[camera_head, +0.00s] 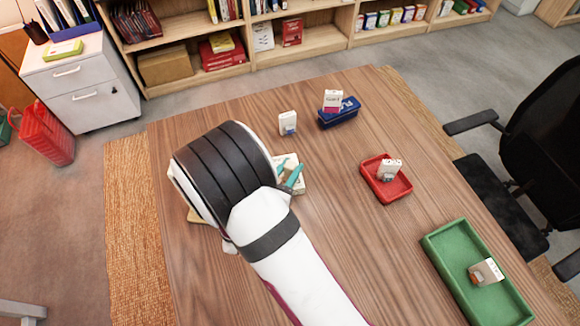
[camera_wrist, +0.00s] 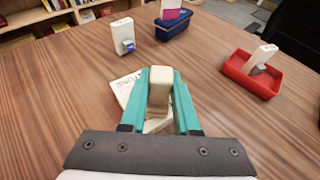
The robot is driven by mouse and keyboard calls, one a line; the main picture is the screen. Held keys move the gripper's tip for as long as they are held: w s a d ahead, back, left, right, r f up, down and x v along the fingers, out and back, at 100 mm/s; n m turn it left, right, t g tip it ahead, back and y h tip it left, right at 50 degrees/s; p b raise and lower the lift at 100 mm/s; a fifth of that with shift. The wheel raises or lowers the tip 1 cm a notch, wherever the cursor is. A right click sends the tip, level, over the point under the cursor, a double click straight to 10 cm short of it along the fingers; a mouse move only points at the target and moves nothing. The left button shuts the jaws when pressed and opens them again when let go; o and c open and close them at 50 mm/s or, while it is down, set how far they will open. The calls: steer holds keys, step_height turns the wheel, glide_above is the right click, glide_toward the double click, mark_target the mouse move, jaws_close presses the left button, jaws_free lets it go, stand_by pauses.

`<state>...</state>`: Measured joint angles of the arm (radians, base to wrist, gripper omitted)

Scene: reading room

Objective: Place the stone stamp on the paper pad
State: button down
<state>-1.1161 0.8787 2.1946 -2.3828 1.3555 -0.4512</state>
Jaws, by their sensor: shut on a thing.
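My gripper (camera_wrist: 160,100) has its two teal fingers shut on a pale beige upright block, the stone stamp (camera_wrist: 159,85). In the head view my gripper (camera_head: 292,176) is at the middle of the wooden table, partly hidden by my own arm. A white, printed flat thing that looks like the paper pad (camera_wrist: 123,86) lies beneath and beside the fingers. The pad also shows in the head view (camera_head: 299,187), partly covered by the gripper. I cannot tell whether the stamp's lower end touches the pad.
A white block with a blue part (camera_head: 287,123) stands behind. A blue tray (camera_head: 339,118) holds a pink-and-white block. A red tray (camera_head: 401,190) and a green tray (camera_head: 452,264) on the right each hold a block. A tan edge (camera_head: 198,216) shows beside my arm.

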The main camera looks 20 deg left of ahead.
steer(key=c, duration=0.6)
jaws_free()
steer(key=shift+f, duration=0.1)
steer(key=shift+c, duration=0.2)
